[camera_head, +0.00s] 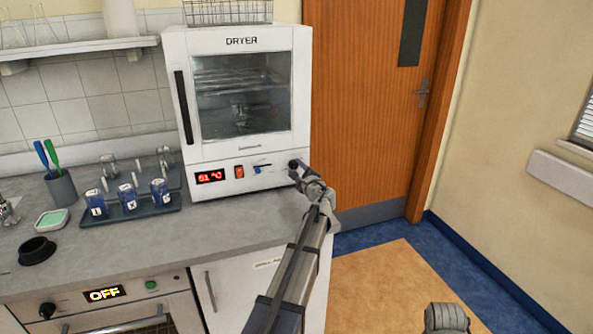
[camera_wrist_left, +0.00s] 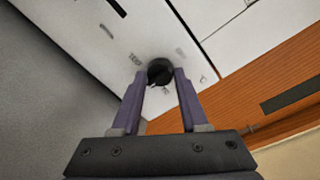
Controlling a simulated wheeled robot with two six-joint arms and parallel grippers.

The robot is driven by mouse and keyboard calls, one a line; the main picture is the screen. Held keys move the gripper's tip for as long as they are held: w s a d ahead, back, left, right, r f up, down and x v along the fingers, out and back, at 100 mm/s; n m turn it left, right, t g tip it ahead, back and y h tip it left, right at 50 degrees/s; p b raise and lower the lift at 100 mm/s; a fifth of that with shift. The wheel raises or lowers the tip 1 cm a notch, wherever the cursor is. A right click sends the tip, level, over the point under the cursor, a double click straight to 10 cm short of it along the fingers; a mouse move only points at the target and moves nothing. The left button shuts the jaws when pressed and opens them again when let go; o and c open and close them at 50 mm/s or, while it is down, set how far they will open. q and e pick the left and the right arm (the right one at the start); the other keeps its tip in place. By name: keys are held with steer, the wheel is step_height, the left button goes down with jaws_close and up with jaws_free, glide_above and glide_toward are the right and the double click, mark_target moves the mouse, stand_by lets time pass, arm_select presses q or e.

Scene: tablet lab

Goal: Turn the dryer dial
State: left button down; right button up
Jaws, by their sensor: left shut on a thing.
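The white dryer (camera_head: 270,152) stands on the counter with its glass door closed. Its lower panel has a red display (camera_head: 210,177) reading about 51 °C, an orange switch (camera_head: 239,171) and a blue mark. The round black dial (camera_wrist_left: 160,71) shows in the left wrist view, on the panel near the label TEMP. My left gripper (camera_head: 297,166) is at the right end of the panel and mostly covers the dial in the head view. In the left wrist view its two purple fingers are shut on the dial, one on each side. My right gripper is not seen.
A lower unit (camera_head: 120,312) reads OFF. A wooden door (camera_head: 365,110) is to the right, with free floor before it.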

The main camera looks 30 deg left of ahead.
arm_select(q)
steer(key=m, duration=0.5)
steer(key=shift+b, duration=0.3)
steer(key=m+y, duration=0.1)
steer(key=m, duration=0.4)
steer(key=shift+f+m+b, duration=0.1)
steer(key=shift+m+b, duration=0.3)
steer(key=shift+m, duration=0.3)
steer(key=shift+c, duration=2.2)
jaws_free()
steer(key=shift+d, duration=0.15)
steer(key=v, duration=0.7)
steer(key=shift+s+d, duration=0.2)
steer(key=shift+s, duration=0.05)
